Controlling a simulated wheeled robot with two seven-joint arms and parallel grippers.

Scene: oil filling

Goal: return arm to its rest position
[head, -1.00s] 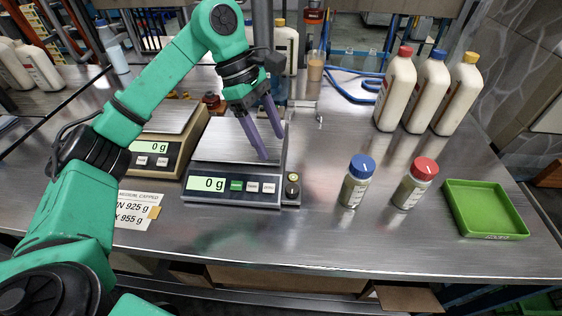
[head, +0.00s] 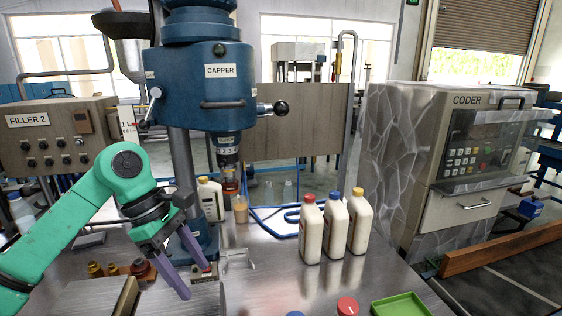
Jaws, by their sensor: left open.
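My left arm comes in from the left, green with black joints. My left gripper (head: 186,270) is open and empty, its two purple fingers pointing down in front of the capper's (head: 208,90) column, above the front part of the metal table (head: 275,285). A scale (head: 90,298) is partly in view at the bottom left, below the arm. My right gripper is not in view.
Three bottles with red, blue and yellow caps (head: 335,228) stand right of the middle. A green tray (head: 400,305) and a red lid (head: 347,306) show at the bottom edge. The coder (head: 455,140) stands at the right.

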